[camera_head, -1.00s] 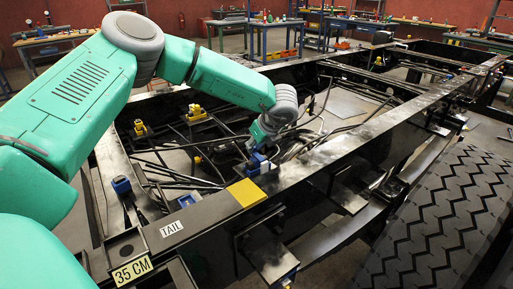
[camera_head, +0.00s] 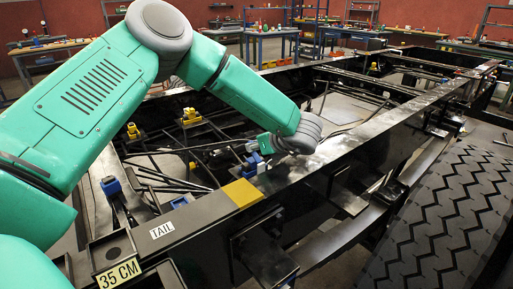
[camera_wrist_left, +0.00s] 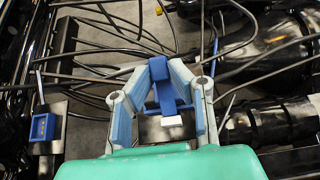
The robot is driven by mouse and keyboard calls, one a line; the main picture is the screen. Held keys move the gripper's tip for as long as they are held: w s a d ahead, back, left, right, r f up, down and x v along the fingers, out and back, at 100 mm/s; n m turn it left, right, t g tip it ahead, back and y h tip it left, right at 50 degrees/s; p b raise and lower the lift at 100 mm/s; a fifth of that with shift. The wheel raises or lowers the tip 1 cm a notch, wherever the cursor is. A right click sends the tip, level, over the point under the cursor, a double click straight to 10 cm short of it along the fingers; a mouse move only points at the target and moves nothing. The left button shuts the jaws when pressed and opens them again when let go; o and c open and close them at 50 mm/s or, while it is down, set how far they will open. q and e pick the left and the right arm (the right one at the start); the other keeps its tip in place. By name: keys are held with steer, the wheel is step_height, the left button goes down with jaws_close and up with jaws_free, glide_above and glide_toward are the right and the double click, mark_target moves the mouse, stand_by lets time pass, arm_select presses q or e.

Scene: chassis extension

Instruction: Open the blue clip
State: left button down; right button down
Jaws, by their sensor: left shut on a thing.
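The fingers partly hide the clip's sides. I cannot tell how far its lever is turned. My right gripper is not in view.
Another blue clip (camera_head: 110,186) stands at the left end of the frame; it also shows in the left wrist view (camera_wrist_left: 42,127). Yellow clips (camera_head: 191,117) stand farther back. Black cables and pipes fill the frame's inside. A large tyre (camera_head: 440,215) lies at the right.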

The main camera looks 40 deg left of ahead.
arm_select(q)
steer(key=shift+w+a+r, duration=0.2)
steer(key=shift+a+r, duration=0.1)
steer(key=shift+r, duration=0.15)
steer(key=c, duration=1.5)
jaws_free()
steer(key=shift+s+a+f, duration=0.1)
steer(key=shift+a+f, duration=0.05)
steer(key=shift+f, duration=0.15)
steer(key=shift+v, duration=5.85)
